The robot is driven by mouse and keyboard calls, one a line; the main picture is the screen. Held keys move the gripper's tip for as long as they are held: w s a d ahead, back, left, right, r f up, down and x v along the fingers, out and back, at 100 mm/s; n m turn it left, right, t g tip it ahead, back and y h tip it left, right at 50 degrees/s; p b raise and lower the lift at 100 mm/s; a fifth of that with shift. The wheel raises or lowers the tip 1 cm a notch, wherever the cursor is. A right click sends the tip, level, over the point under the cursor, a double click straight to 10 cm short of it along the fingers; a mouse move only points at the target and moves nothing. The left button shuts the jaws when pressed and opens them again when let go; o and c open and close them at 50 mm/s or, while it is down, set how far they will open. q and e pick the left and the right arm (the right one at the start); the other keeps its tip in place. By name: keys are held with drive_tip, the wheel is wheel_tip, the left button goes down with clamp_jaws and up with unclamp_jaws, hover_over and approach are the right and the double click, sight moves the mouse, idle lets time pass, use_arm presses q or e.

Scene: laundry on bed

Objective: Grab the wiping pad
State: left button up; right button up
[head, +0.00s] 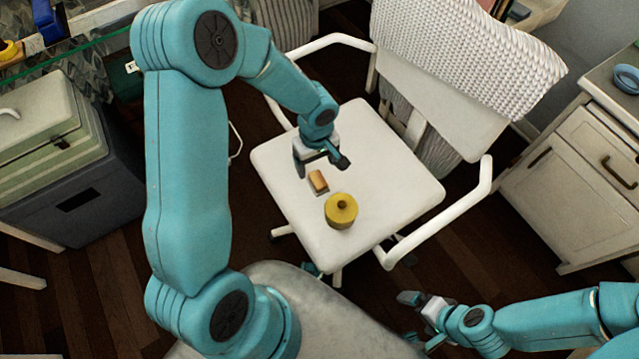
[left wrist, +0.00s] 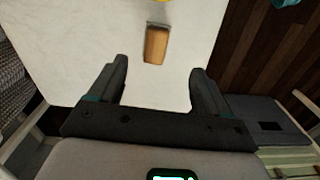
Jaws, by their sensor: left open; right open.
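A small tan block with a greyish edge, which looks like the wiping pad (head: 318,181), lies on the white chair seat (head: 400,190). My left gripper (head: 321,167) is open and empty above the seat, just beyond the pad in the head view. In the left wrist view the pad (left wrist: 156,45) lies ahead of the two spread fingers (left wrist: 159,80), roughly centred between them and not touched.
White armrests (head: 440,220) flank the seat, and a knitted white cloth (head: 470,55) hangs over the backrest. A white cabinet (head: 590,170) stands at the right.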

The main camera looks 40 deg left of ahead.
sight(320, 183)
use_arm(q)
wheel_tip(320, 183, down, 5)
drive_tip(key=shift+d+b, duration=0.1)
drive_tip(key=shift+b, duration=0.35)
drive_tip(key=f, duration=0.1)
drive_tip(key=f+b, duration=0.1)
drive_tip(key=f, duration=0.3)
drive_tip(key=shift+w+d, duration=0.15)
drive_tip(key=shift+d, duration=0.2)
drive_tip(key=c, duration=1.1)
